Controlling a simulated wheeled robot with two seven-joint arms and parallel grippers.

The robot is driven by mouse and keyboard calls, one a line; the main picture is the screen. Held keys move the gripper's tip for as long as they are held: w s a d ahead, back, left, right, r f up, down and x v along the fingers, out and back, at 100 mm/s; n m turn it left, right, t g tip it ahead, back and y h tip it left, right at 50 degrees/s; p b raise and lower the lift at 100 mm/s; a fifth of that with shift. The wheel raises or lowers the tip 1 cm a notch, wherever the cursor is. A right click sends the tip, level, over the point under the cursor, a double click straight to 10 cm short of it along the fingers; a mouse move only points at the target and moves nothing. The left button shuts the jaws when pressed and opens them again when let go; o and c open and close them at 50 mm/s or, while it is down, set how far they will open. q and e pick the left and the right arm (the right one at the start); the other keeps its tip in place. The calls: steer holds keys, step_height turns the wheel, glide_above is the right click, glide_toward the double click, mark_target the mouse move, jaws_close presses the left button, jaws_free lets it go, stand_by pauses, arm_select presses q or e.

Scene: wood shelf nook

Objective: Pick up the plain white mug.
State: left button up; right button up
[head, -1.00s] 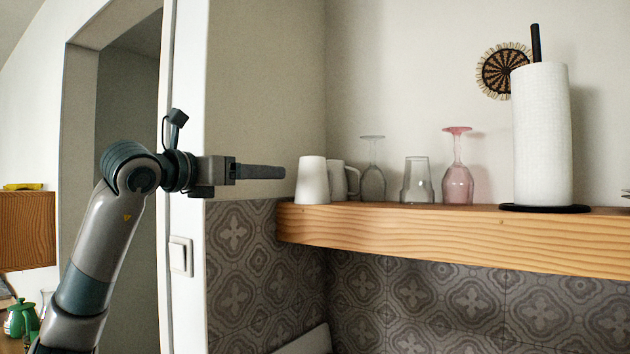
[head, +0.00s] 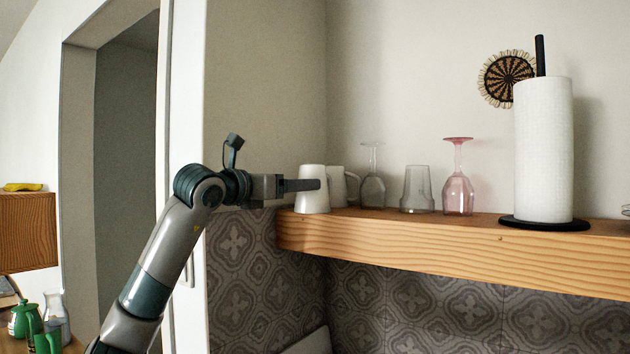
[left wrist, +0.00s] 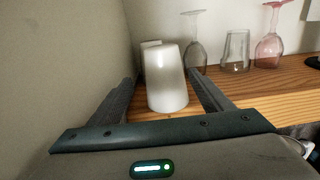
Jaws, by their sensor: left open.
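The plain white mug (head: 312,203) stands upside down at the left end of the wooden shelf. In the left wrist view the mug (left wrist: 166,80) sits between the two fingers of my left gripper (left wrist: 163,92), which is open, one finger on each side. My right gripper is not in view.
On the wooden shelf (head: 400,240), right of the mugs, stand an upturned clear wine glass (head: 373,190), a clear tumbler (head: 417,190), a pink wine glass (head: 458,190) and a paper towel roll (head: 543,150). A wall (head: 265,110) bounds the shelf's left end.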

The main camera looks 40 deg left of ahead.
arm_select(q)
steer(key=shift+w, duration=0.35)
steer(key=w+p, duration=0.1)
steer(key=w, duration=0.1)
steer(key=w+p, duration=0.2)
steer(key=shift+d+r, duration=0.15)
steer(key=shift+d, duration=0.05)
steer(key=shift+w+a+p, duration=0.15)
steer(key=shift+w+p, duration=0.2)
steer(key=shift+w, duration=0.3)
steer(key=shift+c, duration=0.6)
